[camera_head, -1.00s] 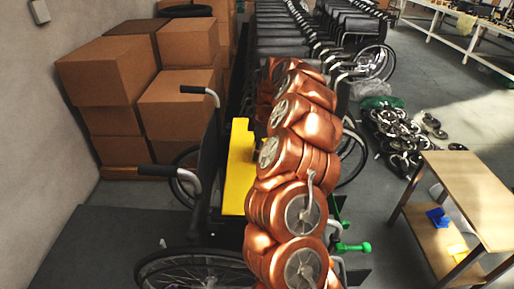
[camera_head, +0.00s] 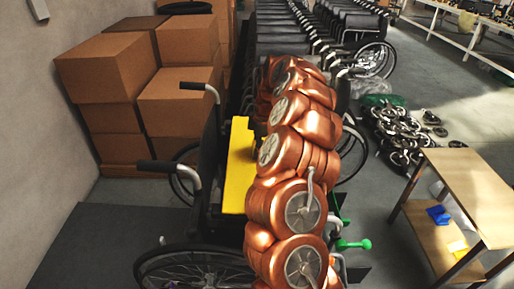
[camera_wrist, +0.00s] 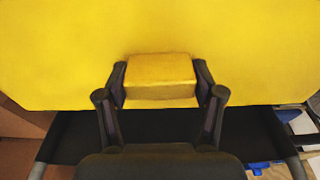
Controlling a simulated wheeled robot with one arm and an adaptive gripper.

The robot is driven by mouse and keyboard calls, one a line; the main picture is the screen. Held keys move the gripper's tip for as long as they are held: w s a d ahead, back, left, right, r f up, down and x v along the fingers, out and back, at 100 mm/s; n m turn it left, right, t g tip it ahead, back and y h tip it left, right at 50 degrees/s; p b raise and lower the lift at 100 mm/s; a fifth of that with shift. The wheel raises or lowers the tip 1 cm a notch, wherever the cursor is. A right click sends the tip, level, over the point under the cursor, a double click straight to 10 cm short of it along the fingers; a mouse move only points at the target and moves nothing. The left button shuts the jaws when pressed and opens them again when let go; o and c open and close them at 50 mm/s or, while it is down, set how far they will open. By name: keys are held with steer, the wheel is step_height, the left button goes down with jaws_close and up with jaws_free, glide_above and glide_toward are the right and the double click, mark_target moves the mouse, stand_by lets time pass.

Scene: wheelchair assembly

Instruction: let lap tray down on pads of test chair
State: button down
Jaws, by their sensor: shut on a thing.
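The yellow lap tray (camera_head: 238,160) lies across the test chair (camera_head: 208,150) in the head view, partly hidden behind my copper arm. In the wrist view the tray (camera_wrist: 60,60) fills the upper part, with a raised yellow block (camera_wrist: 160,78) on it. My gripper (camera_wrist: 160,85) has a finger on each side of this block and is shut on it. A black band (camera_wrist: 70,135) of the chair, with grey tubes at its ends, shows below the tray edge. The pads are not visible, so I cannot tell whether the tray touches them.
Cardboard boxes (camera_head: 120,75) are stacked at the left. A row of folded wheelchairs (camera_head: 300,35) stands behind. A wooden table (camera_head: 465,190) stands at the right, with loose wheels (camera_head: 400,135) on the floor beyond it. A green knob (camera_head: 355,244) sticks out beside my arm.

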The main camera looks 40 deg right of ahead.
steer(key=shift+c, duration=0.4)
jaws_free()
steer(key=shift+f, duration=0.1)
step_height(320, 180, up, 12)
steer(key=s+d, duration=0.1)
steer(key=shift+s+d, duration=0.15)
steer(key=shift+d, duration=0.2)
steer(key=shift+a, duration=0.1)
stand_by(0.4)
